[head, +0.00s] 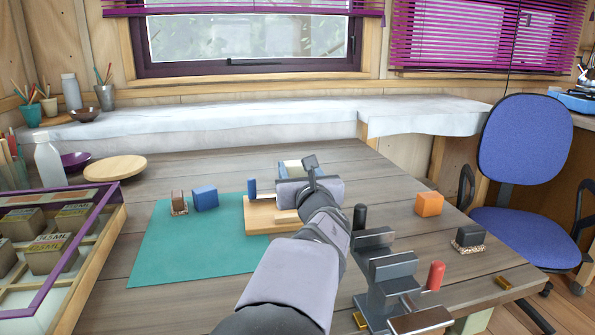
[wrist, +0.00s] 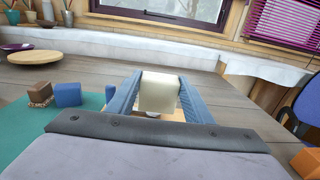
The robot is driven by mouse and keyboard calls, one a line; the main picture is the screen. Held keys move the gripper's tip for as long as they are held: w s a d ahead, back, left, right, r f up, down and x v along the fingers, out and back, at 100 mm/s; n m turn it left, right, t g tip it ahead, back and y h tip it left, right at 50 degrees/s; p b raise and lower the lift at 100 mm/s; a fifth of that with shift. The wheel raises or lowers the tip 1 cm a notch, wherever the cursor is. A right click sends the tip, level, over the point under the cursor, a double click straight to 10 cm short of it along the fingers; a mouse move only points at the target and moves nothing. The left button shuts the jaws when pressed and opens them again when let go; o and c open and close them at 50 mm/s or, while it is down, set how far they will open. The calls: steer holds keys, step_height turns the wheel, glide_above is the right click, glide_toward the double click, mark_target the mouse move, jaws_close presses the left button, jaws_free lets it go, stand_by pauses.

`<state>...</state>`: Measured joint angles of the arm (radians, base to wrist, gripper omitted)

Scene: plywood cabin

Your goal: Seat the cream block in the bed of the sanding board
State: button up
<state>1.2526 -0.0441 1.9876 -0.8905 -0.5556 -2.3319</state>
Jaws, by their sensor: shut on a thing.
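The cream block (wrist: 159,93) is between the two blue fingers of my gripper (wrist: 160,84) in the wrist view. My gripper is shut on it. In the head view my gripper (head: 293,168) is over the back of the sanding board, and the block is mostly hidden. The light wooden sanding board (head: 262,217) lies at the right edge of the teal mat, with a blue upright knob (head: 252,187) at its left. My arm covers much of the board, so its bed is hidden. I cannot tell whether the block touches the board.
A blue block (head: 205,198) and a brown brush-like block (head: 179,203) stand on the teal mat (head: 180,250). An orange block (head: 429,204) and a dark brush-like block (head: 469,238) stand at the right. A purple-framed case (head: 45,283) is at the left. The table behind the board is clear.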

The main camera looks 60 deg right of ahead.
steer(key=shift+f+b, duration=0.4)
steer(key=shift+f, duration=0.15)
stand_by(0.4)
steer(key=shift+b, duration=0.9)
stand_by(1.6)
steer(key=shift+f+b, duration=3.4)
steer(key=shift+b, duration=0.5)
steer(key=o, duration=1.2)
steer(key=shift+c, duration=0.2)
steer(key=shift+s, duration=0.1)
steer(key=v, duration=0.5)
steer(key=shift+s+a+r+p, duration=0.1)
steer(key=shift+s+a+p, duration=0.1)
steer(key=shift+p, duration=0.2)
steer(key=shift+v, duration=0.85)
